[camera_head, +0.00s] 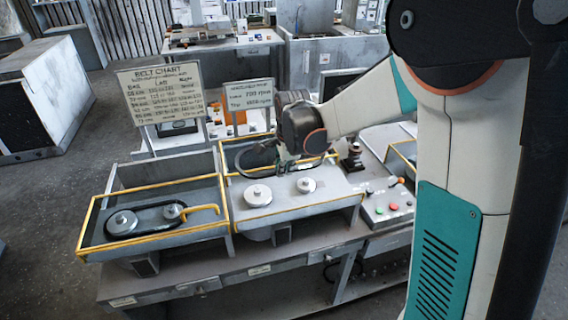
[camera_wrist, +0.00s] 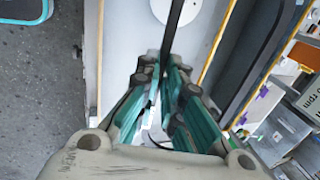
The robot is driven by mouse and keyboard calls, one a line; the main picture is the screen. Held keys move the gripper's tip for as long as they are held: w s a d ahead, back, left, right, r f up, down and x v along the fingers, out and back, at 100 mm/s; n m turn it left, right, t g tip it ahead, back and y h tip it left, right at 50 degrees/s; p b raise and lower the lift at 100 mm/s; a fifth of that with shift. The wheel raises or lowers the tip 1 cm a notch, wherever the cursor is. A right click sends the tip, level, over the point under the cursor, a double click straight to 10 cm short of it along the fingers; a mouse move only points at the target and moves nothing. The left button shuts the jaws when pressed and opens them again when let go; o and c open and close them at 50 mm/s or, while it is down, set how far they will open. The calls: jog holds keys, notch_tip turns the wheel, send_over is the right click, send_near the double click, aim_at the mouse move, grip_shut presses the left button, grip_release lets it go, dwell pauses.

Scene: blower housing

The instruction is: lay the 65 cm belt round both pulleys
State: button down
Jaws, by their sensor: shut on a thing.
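My gripper (camera_head: 285,166) is shut on a black belt (camera_head: 240,160), which hangs in a wide loop to both sides of the fingers. In the wrist view the belt (camera_wrist: 177,28) runs as a dark strip between the teal fingers (camera_wrist: 166,85). Two pale pulleys stand on the right housing's plate: a larger left pulley (camera_head: 258,194) and a smaller right pulley (camera_head: 306,184). The gripper is just behind and above them, roughly between them. The belt appears behind the pulleys, not round them. No length marking is readable on it.
A left housing (camera_head: 103,250) with yellow edges holds two pulleys with a black belt round them and a yellow hooked bar (camera_head: 205,209). A belt chart sign (camera_head: 160,92) and a smaller sign (camera_head: 249,95) stand behind. A button box (camera_head: 384,209) is on the right.

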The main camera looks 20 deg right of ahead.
jog(key=b, duration=0.7)
send_over(283, 205)
jog(key=shift+s+d+f, duration=0.1)
jog(key=shift+f, duration=2.75)
jog(key=shift+s+d+f, duration=0.1)
jog(key=shift+f, duration=2.75)
jog(key=shift+a+f+b, duration=0.2)
jog(key=shift+f+b, duration=1)
jog(key=shift+f, duration=0.1)
jog(key=shift+s+f+b, duration=0.25)
jog(key=shift+f+b, duration=0.1)
jog(key=shift+f, duration=0.05)
jog(key=shift+s+f+b, duration=0.2)
jog(key=shift+b, duration=0.15)
jog(key=c, duration=1.8)
grip_release()
jog(key=shift+o, duration=0.7)
jog(key=shift+w+f, duration=0.2)
jog(key=shift+w, duration=0.1)
jog(key=shift+r, duration=0.15)
